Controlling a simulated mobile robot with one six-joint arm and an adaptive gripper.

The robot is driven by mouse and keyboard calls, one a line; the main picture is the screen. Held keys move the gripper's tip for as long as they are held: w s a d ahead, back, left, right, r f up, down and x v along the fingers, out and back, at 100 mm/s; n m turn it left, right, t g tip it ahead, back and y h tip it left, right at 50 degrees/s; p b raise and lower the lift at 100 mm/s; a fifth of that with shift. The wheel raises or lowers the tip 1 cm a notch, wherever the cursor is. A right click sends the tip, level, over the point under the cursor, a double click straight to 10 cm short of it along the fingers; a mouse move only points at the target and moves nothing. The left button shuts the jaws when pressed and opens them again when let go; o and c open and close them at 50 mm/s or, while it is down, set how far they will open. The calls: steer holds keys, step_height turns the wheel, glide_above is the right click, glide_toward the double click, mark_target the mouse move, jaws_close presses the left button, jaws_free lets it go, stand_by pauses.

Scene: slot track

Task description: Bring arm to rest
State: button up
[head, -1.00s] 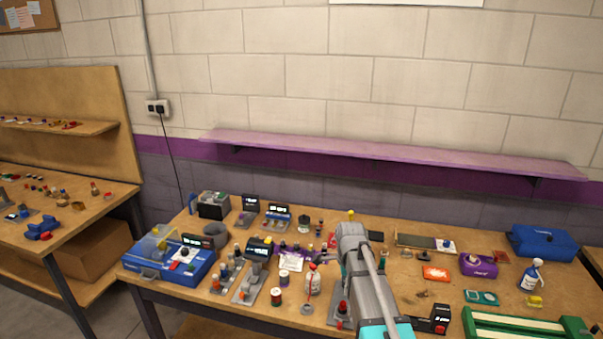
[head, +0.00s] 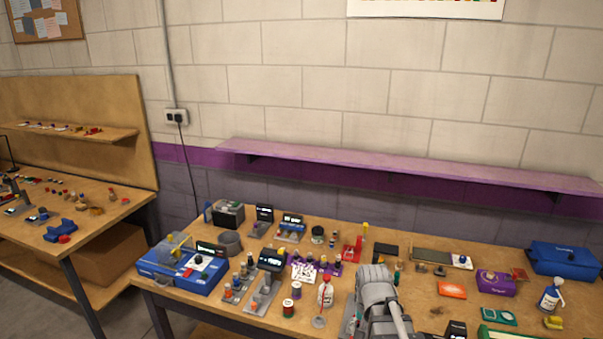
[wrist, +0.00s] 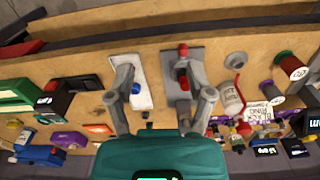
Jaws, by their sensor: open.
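My gripper (wrist: 165,88) shows in the wrist view with its two grey fingers spread wide and nothing between them in its grasp. Beyond the fingers lie a white plate with a blue knob (wrist: 140,82) and a grey plate with a red-handled fixture (wrist: 181,72). I cannot tell how far the fingertips are above them. In the head view my grey arm rises at the bottom, right of centre, over the front of the workbench (head: 340,228). My fingers are hidden there.
A white bottle (head: 326,292) and spools (head: 288,308) stand left of my arm. A blue case (head: 185,272) is at the bench's left, an orange box (head: 452,290) and purple box (head: 495,284) right. A purple shelf (head: 400,164) spans the wall behind.

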steer(key=s+n, duration=0.3)
steer(key=n, duration=0.1)
steer(key=shift+s, duration=0.35)
